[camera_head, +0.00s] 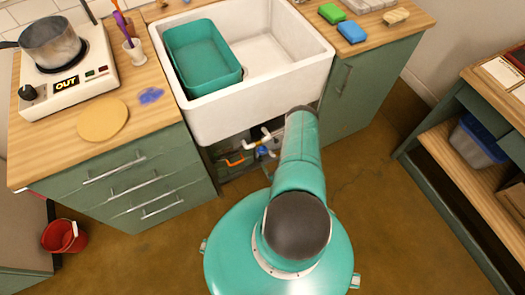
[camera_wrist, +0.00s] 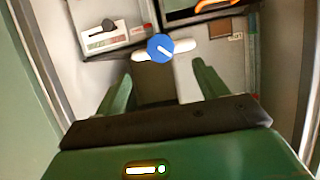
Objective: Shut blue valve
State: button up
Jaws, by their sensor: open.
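The blue valve (camera_wrist: 161,47) is a round blue knob with a short pale diagonal mark, on a white pipe (camera_wrist: 182,46). It lies just beyond the fingertips of my gripper (camera_wrist: 161,72), roughly midway between them in the picture. The two green fingers are spread apart with nothing held between them. I cannot tell the exact distance to the knob. In the head view, the blue valve (camera_head: 262,151) shows small among pipes under the sink, left of my arm. My gripper is hidden in that view.
An orange pipe part (camera_head: 235,162) is near the valve, and a white box (camera_wrist: 112,36) is at upper left in the wrist view. Cabinet walls close in on both sides. The white sink (camera_head: 265,95) holds a teal basin (camera_head: 203,55). A red bucket (camera_head: 62,237) stands at left.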

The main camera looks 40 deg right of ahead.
aim_at(263, 152)
jog(key=x, duration=1.2)
jog(key=c, duration=1)
